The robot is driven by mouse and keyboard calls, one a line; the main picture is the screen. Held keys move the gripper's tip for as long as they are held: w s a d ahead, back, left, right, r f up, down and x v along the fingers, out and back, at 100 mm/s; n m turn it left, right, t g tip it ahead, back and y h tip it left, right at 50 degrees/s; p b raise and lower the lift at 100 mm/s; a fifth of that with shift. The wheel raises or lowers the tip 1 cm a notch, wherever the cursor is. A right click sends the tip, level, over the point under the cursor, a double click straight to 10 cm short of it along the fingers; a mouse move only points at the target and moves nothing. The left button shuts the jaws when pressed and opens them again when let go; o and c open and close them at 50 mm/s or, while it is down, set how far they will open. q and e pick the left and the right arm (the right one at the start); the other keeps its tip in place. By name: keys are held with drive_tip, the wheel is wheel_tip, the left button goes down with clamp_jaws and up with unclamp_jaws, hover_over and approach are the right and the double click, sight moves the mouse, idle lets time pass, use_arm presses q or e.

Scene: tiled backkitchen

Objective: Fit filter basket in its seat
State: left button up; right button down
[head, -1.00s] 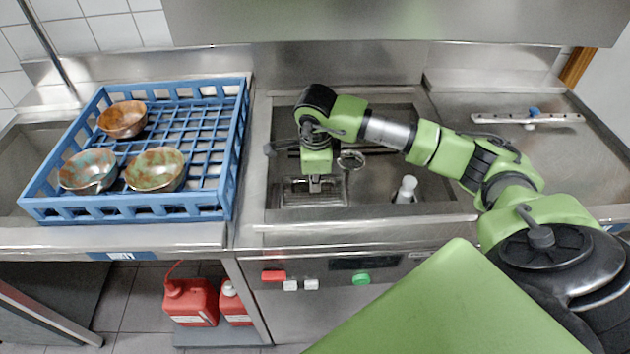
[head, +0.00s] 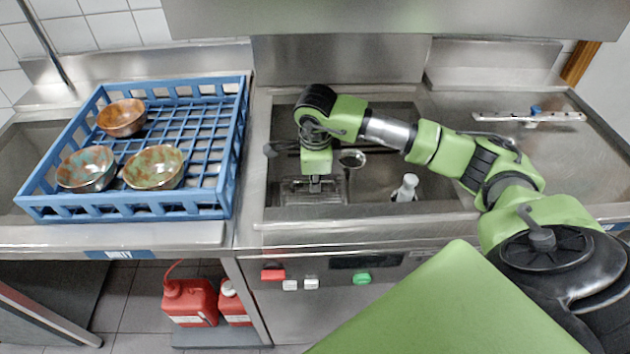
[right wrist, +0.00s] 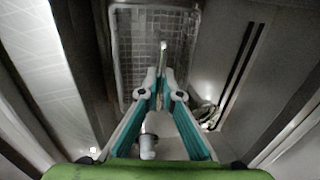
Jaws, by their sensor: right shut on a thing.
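The filter basket (head: 296,193) is a grey mesh tray in the front left of the sunken steel wash tank (head: 440,190). In the right wrist view the basket (right wrist: 128,62) lies beyond my fingertips, with its mesh floor and pale rim showing. My right gripper (head: 316,184) points down over the basket. In the right wrist view its fingers (right wrist: 163,82) are closed on the basket's thin upright handle (right wrist: 163,48). I cannot tell whether the basket's underside touches the seat, which is hidden under it. My left gripper is not in view.
A white-topped post (head: 407,186) stands in the tank right of the basket. A round ring-like part (head: 352,159) is close behind the gripper. A blue rack (head: 233,150) with three bowls stands on the left counter. A metal bar (head: 500,117) lies on the right.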

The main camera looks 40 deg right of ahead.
drive_tip(key=c, duration=2.2)
unclamp_jaws()
drive_tip(key=shift+o, duration=0.2)
wheel_tip(320, 180, up, 12)
drive_tip(key=s+a, duration=0.1)
drive_tip(key=s, duration=0.1)
drive_tip(key=shift+a+f, duration=0.15)
